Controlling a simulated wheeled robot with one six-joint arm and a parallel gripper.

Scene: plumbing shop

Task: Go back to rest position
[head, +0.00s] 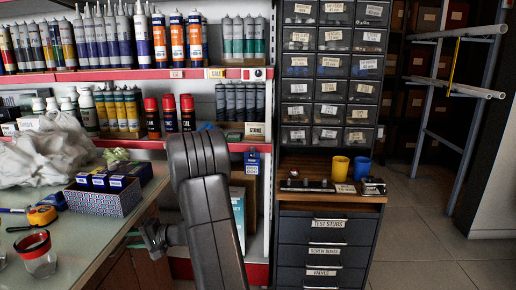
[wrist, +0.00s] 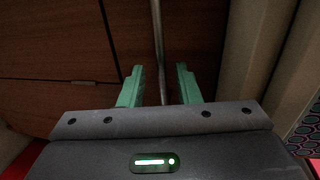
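My arm rises at the middle of the head view and bends down toward the gripper.
On the counter are a patterned box (head: 103,200), a red-rimmed jar (head: 37,255), a tape measure (head: 42,215) and white plastic bags (head: 45,155). A drawer cabinet (head: 325,245) with yellow and blue cups stands right of my arm. The floor (head: 420,220) at right is clear.

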